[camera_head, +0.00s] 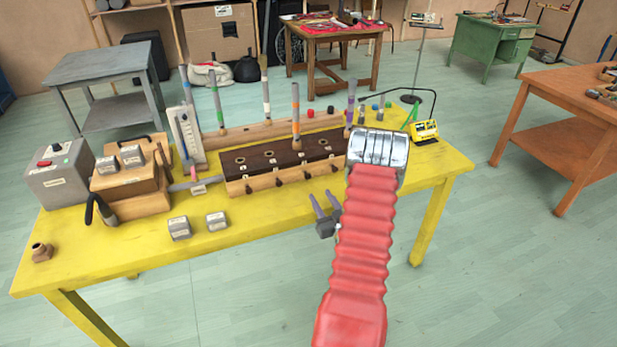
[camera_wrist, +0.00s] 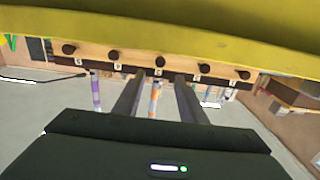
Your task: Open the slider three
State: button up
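A long wooden box (camera_head: 262,183) with a dark top stands on the yellow table, with a row of dark knobs along its front. The middle knob (camera_wrist: 160,61), likely slider three, shows upside down in the wrist view; its small label is hard to read. The likely same knob (camera_head: 306,175) shows in the head view. My gripper (camera_head: 322,197) is open and empty near the table's front edge, apart from the box. In the wrist view its two fingers (camera_wrist: 158,77) point towards the middle knob, with a gap between them.
Two small grey blocks (camera_head: 198,225) lie on the yellow table (camera_head: 130,258) left of my gripper. The tabletop in front of the box is mostly clear.

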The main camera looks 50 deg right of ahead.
aim_at(308, 177)
jog(key=x, duration=1.3)
jog(key=shift+r, duration=0.1)
jog(key=shift+c, duration=0.3)
grip_shut()
